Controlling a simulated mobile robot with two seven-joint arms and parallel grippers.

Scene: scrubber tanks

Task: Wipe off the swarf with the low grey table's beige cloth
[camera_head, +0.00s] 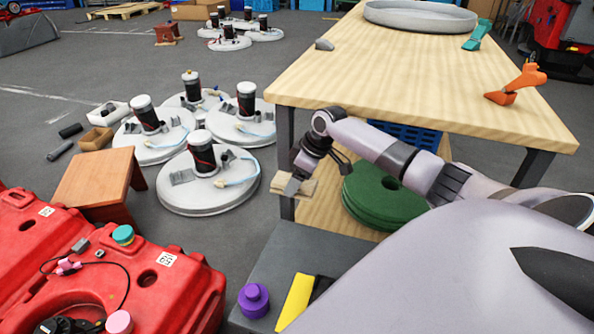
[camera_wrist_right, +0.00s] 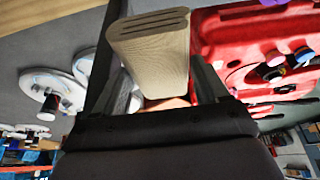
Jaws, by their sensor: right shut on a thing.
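My right gripper (camera_head: 297,181) is shut on the folded beige cloth (camera_head: 305,188) and holds it in the air beside the near left leg of the wooden table. In the right wrist view the cloth (camera_wrist_right: 150,48) stands out from between the two fingers. The low grey table (camera_head: 268,262) is at the bottom centre, below and in front of the gripper. I cannot make out any swarf in either view. My left gripper is not in view.
The tall wooden table (camera_head: 430,75) carries an orange clamp (camera_head: 517,82), a teal clamp (camera_head: 477,36) and a grey lump (camera_head: 324,44). A purple knob (camera_head: 254,299) and a yellow thing (camera_head: 296,300) are on the low table. Red barriers (camera_head: 170,285) stand left.

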